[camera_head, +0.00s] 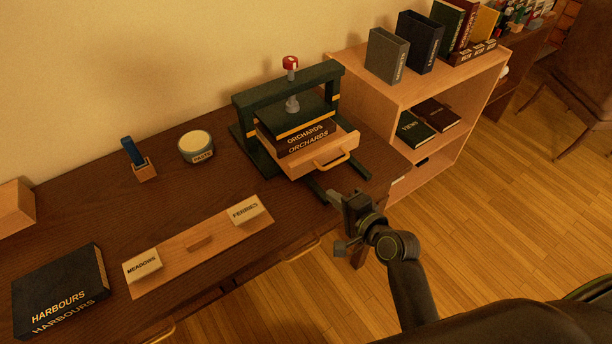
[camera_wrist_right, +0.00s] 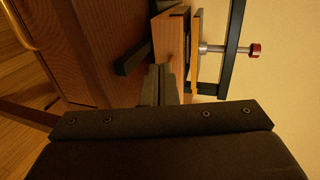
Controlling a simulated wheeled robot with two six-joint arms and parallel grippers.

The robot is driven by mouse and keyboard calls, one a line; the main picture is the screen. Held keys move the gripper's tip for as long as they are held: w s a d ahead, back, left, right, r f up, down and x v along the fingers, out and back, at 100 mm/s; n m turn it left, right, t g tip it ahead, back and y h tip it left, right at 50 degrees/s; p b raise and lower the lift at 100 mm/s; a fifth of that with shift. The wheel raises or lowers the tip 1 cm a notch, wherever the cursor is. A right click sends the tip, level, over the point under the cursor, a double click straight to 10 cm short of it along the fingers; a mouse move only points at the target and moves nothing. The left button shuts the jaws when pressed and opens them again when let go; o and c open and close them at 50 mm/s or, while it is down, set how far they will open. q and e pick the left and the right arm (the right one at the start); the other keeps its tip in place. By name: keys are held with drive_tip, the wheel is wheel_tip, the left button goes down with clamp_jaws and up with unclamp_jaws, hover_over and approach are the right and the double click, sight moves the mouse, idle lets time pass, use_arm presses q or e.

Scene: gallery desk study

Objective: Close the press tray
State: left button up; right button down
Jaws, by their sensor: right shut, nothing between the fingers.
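The dark green press (camera_head: 240,104) stands on the desk against the wall. Its wooden press tray (camera_head: 296,171) sticks out at the front, with a brass handle (camera_head: 345,156) on its face. A dark box or book lettered ORCHARDS (camera_head: 306,139) sits in the tray under the plate. My right gripper (camera_head: 338,198) is shut and empty, just in front of and below the tray. In the right wrist view the shut fingers (camera_wrist_right: 158,84) point toward the wooden tray (camera_wrist_right: 168,38); I cannot tell whether they touch it. My left gripper is not in view.
A low wooden shelf (camera_head: 388,97) with books stands close to the press on the right. A paste jar (camera_head: 196,150), a board with two labelled blocks (camera_head: 200,243) and a HARBOURS box (camera_head: 60,288) lie on the desk to the left. Dark feet of the press reach forward beneath the tray.

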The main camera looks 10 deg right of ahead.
approach(301, 166)
drive_tip(key=w+f, duration=0.1)
drive_tip(key=w, duration=0.1)
drive_tip(key=w+a+f, duration=0.1)
drive_tip(key=w+f, duration=0.1)
drive_tip(key=shift+w+a+f+p, duration=0.1)
drive_tip(key=shift+a+f+p, duration=0.05)
drive_tip(key=shift+a+p, duration=0.15)
drive_tip(key=shift+x, duration=0.75)
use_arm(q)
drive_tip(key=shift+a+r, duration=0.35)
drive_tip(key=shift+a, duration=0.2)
use_arm(e)
drive_tip(key=shift+w, duration=0.15)
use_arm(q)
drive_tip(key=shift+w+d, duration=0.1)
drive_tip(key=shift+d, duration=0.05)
use_arm(e)
drive_tip(key=shift+w+a, duration=0.2)
drive_tip(key=shift+w, duration=0.5)
drive_tip(key=shift+w+a, duration=0.25)
drive_tip(key=shift+w, duration=0.45)
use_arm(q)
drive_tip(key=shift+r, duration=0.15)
use_arm(e)
drive_tip(key=shift+r, duration=0.45)
